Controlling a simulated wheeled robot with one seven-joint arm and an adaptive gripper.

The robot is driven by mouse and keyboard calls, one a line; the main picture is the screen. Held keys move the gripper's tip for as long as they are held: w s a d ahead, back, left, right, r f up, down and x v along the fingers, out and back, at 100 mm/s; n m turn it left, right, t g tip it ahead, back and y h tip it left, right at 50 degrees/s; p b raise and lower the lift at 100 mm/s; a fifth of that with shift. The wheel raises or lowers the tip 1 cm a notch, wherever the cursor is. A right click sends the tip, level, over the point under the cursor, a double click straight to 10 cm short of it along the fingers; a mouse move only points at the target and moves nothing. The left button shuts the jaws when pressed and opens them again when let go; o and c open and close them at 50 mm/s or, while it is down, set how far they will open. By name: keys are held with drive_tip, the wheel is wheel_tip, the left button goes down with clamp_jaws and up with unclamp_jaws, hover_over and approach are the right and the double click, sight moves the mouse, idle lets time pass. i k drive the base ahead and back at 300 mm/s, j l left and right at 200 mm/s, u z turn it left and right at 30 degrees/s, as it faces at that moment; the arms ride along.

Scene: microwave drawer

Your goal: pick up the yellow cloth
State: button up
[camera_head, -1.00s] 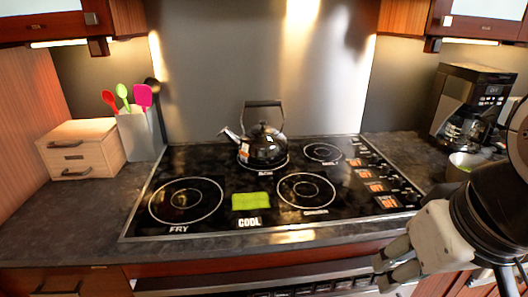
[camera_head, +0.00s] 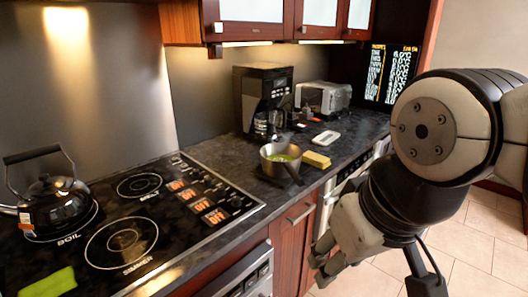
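A flat yellow-green cloth-like piece (camera_head: 47,283) lies on the black stove top at the lower left edge. A yellow folded or block-shaped piece (camera_head: 316,160) lies on the dark counter, right of a metal pot (camera_head: 281,158) with something green in it. I cannot tell for sure which of the two is the yellow cloth. My gripper (camera_head: 321,265) hangs in front of the counter's cabinets, lower in the picture than the yellow piece and apart from both pieces. Its fingers point down and left. Nothing shows between them, but their opening is unclear from this angle.
The stove (camera_head: 160,210) carries a black kettle (camera_head: 55,205) at the left. A coffee maker (camera_head: 262,100), a toaster (camera_head: 323,97) and a small white dish (camera_head: 326,138) stand farther back on the counter. Tiled floor (camera_head: 465,245) is open at the right.

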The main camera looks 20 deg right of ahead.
sight(322, 163)
drive_tip(key=z, duration=0.55)
drive_tip(key=u, duration=1.3)
drive_tip(key=z, duration=1.3)
drive_tip(key=i+l+u, duration=0.15)
drive_tip(key=i+l, duration=0.7)
drive_tip(key=i+l+u, duration=0.2)
drive_tip(key=i+l, duration=0.65)
